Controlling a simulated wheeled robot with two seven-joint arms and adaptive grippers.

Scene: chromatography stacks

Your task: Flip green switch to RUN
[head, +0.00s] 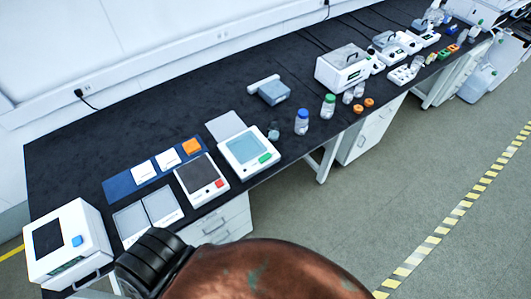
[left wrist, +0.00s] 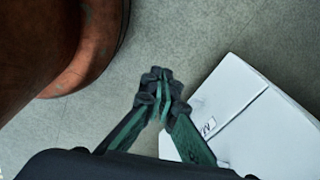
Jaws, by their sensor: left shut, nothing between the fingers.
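A small green switch-like part (head: 265,158) sits at the front right corner of a white device (head: 236,136) with a pale screen, on the black bench. Its position and any RUN lettering are too small to read. My left gripper (left wrist: 162,85) shows in the left wrist view, with its dark fingertips together and nothing between them. It is over the grey floor beside a white cabinet-like panel (left wrist: 255,110), away from the green part. The left gripper is not visible in the head view. My right gripper is in neither view.
White drawers (head: 225,222) stand below. The floor in front is clear.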

